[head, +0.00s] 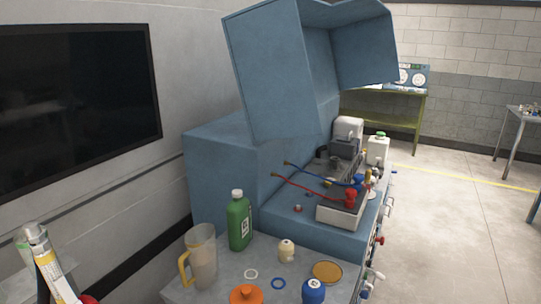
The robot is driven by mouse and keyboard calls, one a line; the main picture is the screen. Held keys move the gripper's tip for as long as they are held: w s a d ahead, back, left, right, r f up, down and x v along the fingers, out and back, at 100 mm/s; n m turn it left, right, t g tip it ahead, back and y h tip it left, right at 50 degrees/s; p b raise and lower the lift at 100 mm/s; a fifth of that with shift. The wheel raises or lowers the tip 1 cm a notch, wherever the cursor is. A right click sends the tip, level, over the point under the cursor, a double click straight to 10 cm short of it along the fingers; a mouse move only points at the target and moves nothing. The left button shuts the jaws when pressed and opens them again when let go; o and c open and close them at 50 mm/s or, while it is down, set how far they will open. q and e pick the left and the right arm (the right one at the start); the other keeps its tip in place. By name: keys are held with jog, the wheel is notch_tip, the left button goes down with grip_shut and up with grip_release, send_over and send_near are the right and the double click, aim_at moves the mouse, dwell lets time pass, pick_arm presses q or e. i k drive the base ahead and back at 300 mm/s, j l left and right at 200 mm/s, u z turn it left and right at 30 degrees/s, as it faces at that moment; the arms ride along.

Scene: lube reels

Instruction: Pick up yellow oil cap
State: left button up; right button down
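A flat round amber-yellow disc with a darker rim (327,272) lies on the grey worktop, right of centre near the bottom of the head view. It may be the yellow oil cap, but I cannot tell for sure. An orange cap-like piece (246,294) sits to its left at the lower picture edge, partly cut off. Neither of my grippers shows in the head view.
On the worktop (222,283) stand a clear jug with a yellow handle (202,262), a green bottle (239,222), a cream knobbed piece (287,250), a blue piece (313,291) and two small rings (251,274). The blue machine (225,165) rises behind. Tubes (50,270) show lower left.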

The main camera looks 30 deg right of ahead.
aim_at(327, 184)
jog(key=z, duration=1.3)
jog(key=i+l+u, duration=0.1)
jog(key=u, duration=0.35)
jog(key=i+l+u, duration=0.2)
jog(key=l, duration=0.25)
jog(key=l+u, duration=0.25)
jog(key=l, duration=0.25)
jog(key=i+l+u, duration=0.1)
jog(key=l, duration=0.65)
jog(key=i+l+u, duration=0.1)
jog(key=l, duration=0.6)
jog(key=i+l+u, duration=0.1)
jog(key=l, duration=0.65)
jog(key=i+l, duration=0.1)
jog(key=l, duration=1.75)
jog(key=i+l, duration=0.15)
jog(key=l, duration=0.75)
jog(key=u, duration=0.05)
